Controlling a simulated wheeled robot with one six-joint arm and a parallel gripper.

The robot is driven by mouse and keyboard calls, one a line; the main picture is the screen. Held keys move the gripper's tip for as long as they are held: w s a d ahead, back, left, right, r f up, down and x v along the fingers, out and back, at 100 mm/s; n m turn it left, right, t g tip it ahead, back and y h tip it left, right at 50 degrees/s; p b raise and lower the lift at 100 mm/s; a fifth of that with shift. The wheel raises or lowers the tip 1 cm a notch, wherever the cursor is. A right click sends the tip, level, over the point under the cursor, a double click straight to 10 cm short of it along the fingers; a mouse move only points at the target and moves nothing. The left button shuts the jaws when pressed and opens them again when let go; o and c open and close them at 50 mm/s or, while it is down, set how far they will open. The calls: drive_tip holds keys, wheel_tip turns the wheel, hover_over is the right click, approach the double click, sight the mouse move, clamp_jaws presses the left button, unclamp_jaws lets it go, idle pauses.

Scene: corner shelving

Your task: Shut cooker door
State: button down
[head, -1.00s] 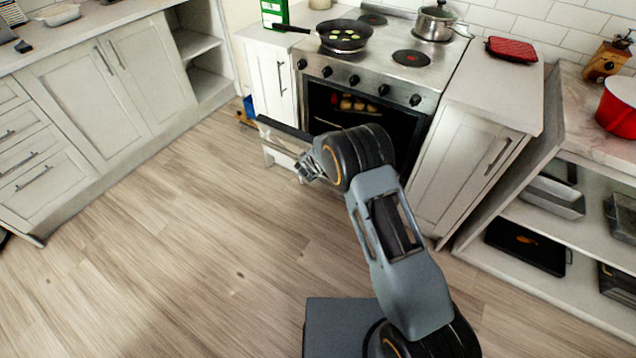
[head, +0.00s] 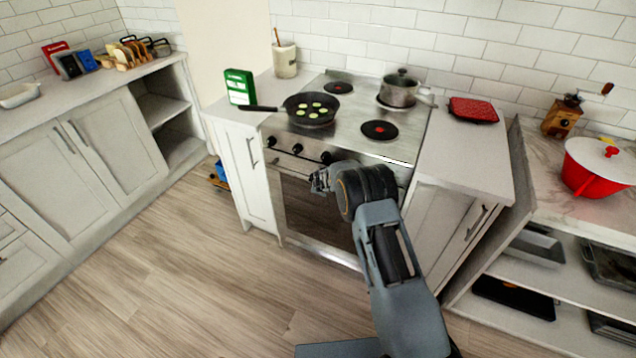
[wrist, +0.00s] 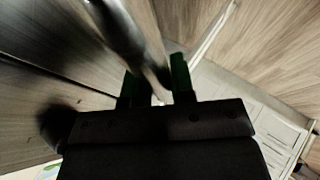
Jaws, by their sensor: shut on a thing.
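The cooker (head: 350,103) stands against the back wall. Its door (head: 305,208) is upright and looks flush with the front, with a dark glass panel. My wrist and arm hide the right part of the door and some knobs.
A pan (head: 310,108) with its handle out to the left and a lidded pot (head: 399,92) stand on the hob. Cupboards flank the cooker.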

drive_tip(key=shift+w+r, duration=0.35)
drive_tip(key=c, duration=1.4)
unclamp_jaws()
drive_tip(key=shift+d, duration=0.1)
drive_tip(key=shift+o, duration=0.8)
drive_tip(key=shift+w+f, duration=0.15)
drive_tip(key=shift+o, duration=1.4)
drive_tip(key=shift+d, duration=0.15)
drive_tip(key=shift+s+d+r+b, duration=0.15)
drive_tip(key=shift+s+r+b, duration=0.2)
drive_tip(key=shift+s+b, duration=0.3)
drive_tip(key=b+v, duration=0.2)
drive_tip(key=v, duration=1)
drive_tip(key=shift+a+r, duration=0.15)
drive_tip(key=shift+a, duration=0.15)
